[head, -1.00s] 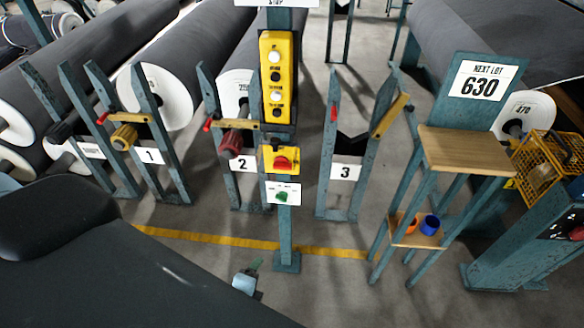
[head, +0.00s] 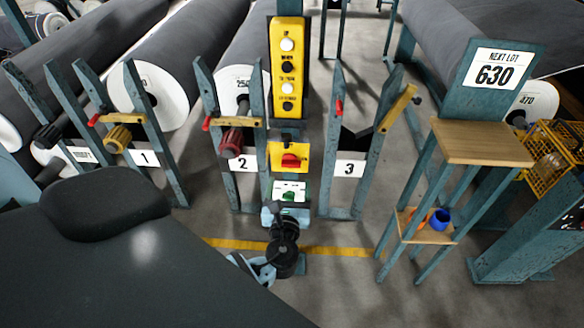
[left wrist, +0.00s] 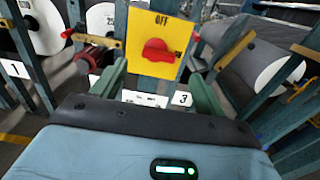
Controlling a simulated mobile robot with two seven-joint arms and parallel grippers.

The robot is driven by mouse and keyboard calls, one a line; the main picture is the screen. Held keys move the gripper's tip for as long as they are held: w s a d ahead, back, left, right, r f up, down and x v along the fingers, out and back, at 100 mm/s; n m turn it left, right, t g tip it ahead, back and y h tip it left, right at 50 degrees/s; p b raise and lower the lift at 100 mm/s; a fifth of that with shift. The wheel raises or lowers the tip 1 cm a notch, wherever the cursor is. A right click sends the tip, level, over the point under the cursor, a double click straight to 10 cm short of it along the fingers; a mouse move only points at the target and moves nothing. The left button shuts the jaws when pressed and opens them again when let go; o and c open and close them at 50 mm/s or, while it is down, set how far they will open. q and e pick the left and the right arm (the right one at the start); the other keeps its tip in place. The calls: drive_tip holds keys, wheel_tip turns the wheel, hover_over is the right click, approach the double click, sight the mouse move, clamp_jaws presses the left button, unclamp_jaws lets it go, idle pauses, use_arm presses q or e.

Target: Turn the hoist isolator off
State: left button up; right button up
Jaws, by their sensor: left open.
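The hoist isolator is a yellow box (head: 275,158) with a red rotary knob (head: 291,160), on a teal post below the pendant control. In the left wrist view the isolator plate (left wrist: 178,27) reads OFF at its top edge, and its red knob (left wrist: 158,51) lies roughly crosswise. My left gripper (head: 288,192) is just below the isolator, in front of the white label. In the left wrist view the green fingers of this gripper (left wrist: 160,82) are apart and empty, one either side below the knob, not visibly touching it. My right gripper is not in view.
A yellow pendant (head: 288,72) with several buttons hangs above. Numbered roll stands, 2 (head: 243,163) and 3 (head: 348,169), flank the post. A wooden-topped stand (head: 480,142) is to the right. Yellow floor line (head: 340,251) runs behind my arm.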

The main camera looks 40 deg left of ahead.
sight(291, 166)
use_arm(q)
drive_tip(key=x, duration=0.6)
drive_tip(key=shift+w+a, duration=0.4)
drive_tip(key=shift+w, duration=0.05)
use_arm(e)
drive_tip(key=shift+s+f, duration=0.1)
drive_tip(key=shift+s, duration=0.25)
use_arm(q)
drive_tip(key=c, duration=1)
